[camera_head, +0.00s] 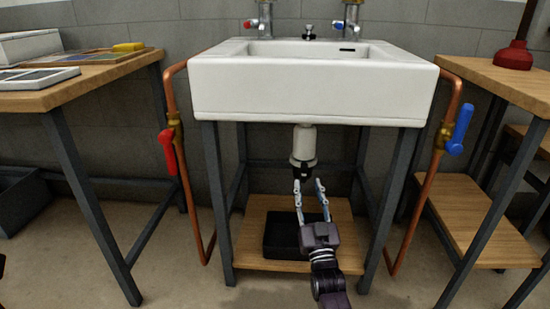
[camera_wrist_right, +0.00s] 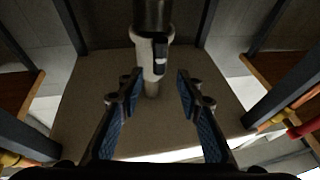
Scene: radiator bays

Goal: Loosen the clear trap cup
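Under the white sink (camera_head: 315,85) hangs a trap with a white body (camera_head: 303,143) and a dark lower part (camera_head: 303,170). I cannot make out a clear cup; the lowest part looks black. In the right wrist view the dark part (camera_wrist_right: 152,14) is at the top edge, joined to the white body (camera_wrist_right: 145,50), which has a dark clip. My right gripper (camera_head: 308,184) reaches up from below, fingers spread, tips just under or beside the dark part. The wrist view shows its fingers (camera_wrist_right: 155,84) apart with nothing gripped.
A black tray (camera_head: 283,240) sits on the low wooden shelf (camera_head: 255,215) below the trap. Sink legs and copper pipes flank the space, with a red valve handle (camera_head: 168,150) left and a blue one (camera_head: 460,130) right. Wooden benches stand on both sides.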

